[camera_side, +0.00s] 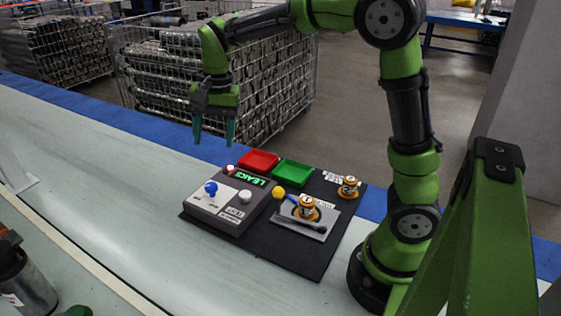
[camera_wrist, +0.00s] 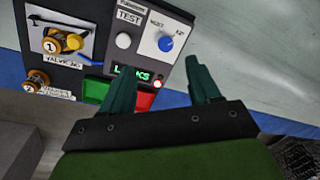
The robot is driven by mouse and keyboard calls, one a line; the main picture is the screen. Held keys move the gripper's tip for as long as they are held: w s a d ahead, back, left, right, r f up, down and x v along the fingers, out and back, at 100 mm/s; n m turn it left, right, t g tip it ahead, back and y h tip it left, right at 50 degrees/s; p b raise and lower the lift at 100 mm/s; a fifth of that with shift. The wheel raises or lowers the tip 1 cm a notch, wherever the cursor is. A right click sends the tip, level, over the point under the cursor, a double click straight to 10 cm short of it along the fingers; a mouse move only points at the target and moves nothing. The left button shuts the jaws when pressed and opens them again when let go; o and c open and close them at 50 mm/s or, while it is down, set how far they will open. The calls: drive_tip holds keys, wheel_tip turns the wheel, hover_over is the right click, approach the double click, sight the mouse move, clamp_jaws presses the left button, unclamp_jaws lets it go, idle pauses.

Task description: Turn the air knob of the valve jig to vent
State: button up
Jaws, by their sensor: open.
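A blue knob (camera_side: 211,188) stands on the white panel of the grey test box (camera_side: 219,223). It also shows in the wrist view (camera_wrist: 166,43), with small labels above it that look like VENT on the left and AIR on the right. I cannot tell which label it points to. The valve jig plate (camera_side: 285,231) lies to the right and carries a gold can marked 1 (camera_wrist: 50,44), a yellow knob (camera_wrist: 74,41) and a blue lever. My gripper (camera_side: 213,138) is open and empty, pointing down above and behind the box, clear of the blue knob.
The box has a white button (camera_side: 245,196), a red lamp (camera_side: 229,168) and a green LEAKS display (camera_side: 251,178). Red (camera_side: 259,160) and green (camera_side: 293,173) trays lie behind. A second can (camera_side: 348,186) stands at the mat's back right. The bench left of the box is clear.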

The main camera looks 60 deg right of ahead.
sight(211, 185)
drive_tip(key=w+r+m+g, duration=0.1)
drive_tip(key=w+m, duration=0.3)
drive_tip(key=m, duration=0.3)
drive_tip(key=shift+h, duration=0.4)
drive_tip(key=f, duration=1.6)
drive_tip(key=shift+d+f, duration=0.15)
drive_tip(key=shift+d, duration=0.15)
drive_tip(key=shift+c, duration=0.3)
drive_tip(key=c, duration=1)
